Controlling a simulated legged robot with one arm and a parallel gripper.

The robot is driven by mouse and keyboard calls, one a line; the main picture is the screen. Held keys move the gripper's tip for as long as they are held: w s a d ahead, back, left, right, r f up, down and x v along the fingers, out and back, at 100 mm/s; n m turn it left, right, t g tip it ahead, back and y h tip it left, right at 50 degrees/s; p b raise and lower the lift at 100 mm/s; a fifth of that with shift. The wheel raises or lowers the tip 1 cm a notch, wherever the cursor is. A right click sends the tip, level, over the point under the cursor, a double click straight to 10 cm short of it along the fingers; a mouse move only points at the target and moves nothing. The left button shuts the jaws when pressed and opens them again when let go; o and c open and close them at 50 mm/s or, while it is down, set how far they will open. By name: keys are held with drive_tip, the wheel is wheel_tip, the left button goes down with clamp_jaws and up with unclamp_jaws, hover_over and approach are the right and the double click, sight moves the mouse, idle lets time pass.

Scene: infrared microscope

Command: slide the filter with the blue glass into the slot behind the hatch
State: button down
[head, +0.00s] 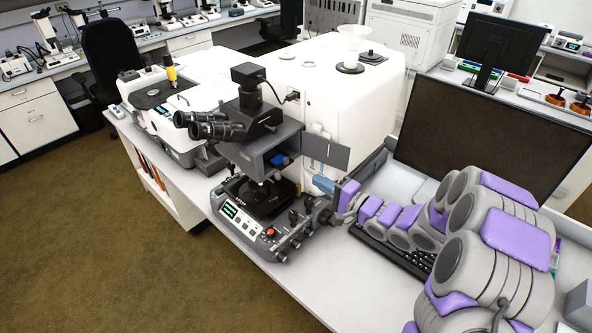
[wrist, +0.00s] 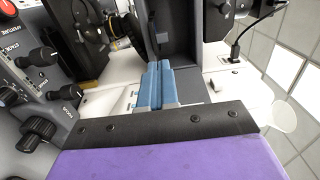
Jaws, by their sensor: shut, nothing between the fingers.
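The microscope (head: 250,135) stands on the white bench. Its grey hatch door (head: 326,151) is swung open to the right. In the dark opening behind it sits a small blue piece (head: 278,160), which looks like the filter with the blue glass; how deep it sits I cannot tell. My gripper (head: 322,184) is below and right of the opening, apart from the blue piece. Its blue fingers (wrist: 155,84) are together and empty in the wrist view, pointing toward a dark grey part of the microscope (wrist: 172,30). The filter is not clearly visible there.
Control knobs (wrist: 40,128) lie close beside my gripper in the wrist view. A keyboard (head: 395,250) lies under my arm, with a large monitor (head: 490,130) behind. A white housing (head: 345,100) stands behind the hatch. A cable (wrist: 240,38) hangs at the upper right.

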sight(288, 163)
drive_tip(key=b+x, duration=0.2)
drive_tip(key=x, duration=0.7)
drive_tip(key=shift+w+a, duration=0.3)
drive_tip(key=shift+w+a+r+p, duration=0.1)
drive_tip(key=shift+w+a+p, duration=0.15)
drive_tip(key=shift+p, duration=0.25)
drive_tip(key=p+x, duration=0.2)
drive_tip(key=shift+a+p, duration=0.1)
drive_tip(key=shift+p, duration=0.2)
drive_tip(key=shift+w+a, duration=0.2)
